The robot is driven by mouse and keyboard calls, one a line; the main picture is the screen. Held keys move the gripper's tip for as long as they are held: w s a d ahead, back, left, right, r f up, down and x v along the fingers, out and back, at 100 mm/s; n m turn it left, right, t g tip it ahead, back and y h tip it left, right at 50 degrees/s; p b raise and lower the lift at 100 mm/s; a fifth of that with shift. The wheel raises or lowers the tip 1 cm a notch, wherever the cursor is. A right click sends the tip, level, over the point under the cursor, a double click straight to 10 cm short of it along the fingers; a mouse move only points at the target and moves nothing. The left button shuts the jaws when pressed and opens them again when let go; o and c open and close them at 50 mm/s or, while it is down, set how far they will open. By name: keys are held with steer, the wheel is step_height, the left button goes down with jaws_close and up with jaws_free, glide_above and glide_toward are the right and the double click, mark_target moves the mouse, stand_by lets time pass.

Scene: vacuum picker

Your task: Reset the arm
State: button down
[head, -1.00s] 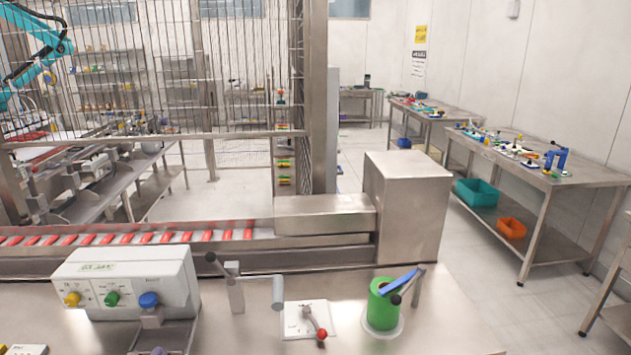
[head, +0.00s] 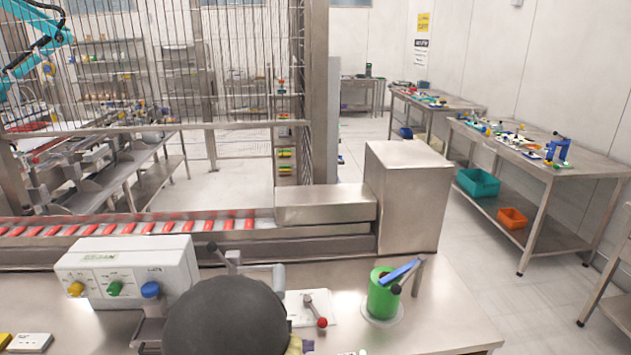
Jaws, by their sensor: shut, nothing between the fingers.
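My gripper is not visible in the head view. A dark rounded shape, apparently part of my own arm, rises at the bottom centre and covers part of the worktop. The teal robot arm (head: 28,62) stands behind the wire fence at the far upper left, partly cut off by the picture edge. A white control box (head: 128,262) on the near worktop has a yellow knob (head: 75,289), a green knob (head: 115,289) and a blue knob (head: 150,289). A lever with a red knob (head: 322,322) sits on a white plate to its right.
A green cylinder (head: 380,298) with a blue handle stands on the worktop's right. Behind it run a conveyor (head: 160,240) with red items and a steel housing (head: 405,205). Cluttered side tables (head: 600,168) line the right wall. Open floor (head: 480,285) lies between.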

steer(key=s+d+r+m+g+y, duration=0.1)
steer(key=s+d+m+g+y, duration=0.1)
steer(key=s+d+m+y, duration=0.2)
steer(key=s+d+r+m+g+y, duration=0.2)
steer(key=s+d+m+y, duration=0.3)
steer(key=d+m, duration=0.5)
steer(key=s+d, duration=0.2)
steer(key=d, duration=0.2)
steer(key=shift+s+r+p, duration=0.15)
steer(key=shift+r+p, duration=0.05)
steer(key=shift+p, duration=0.15)
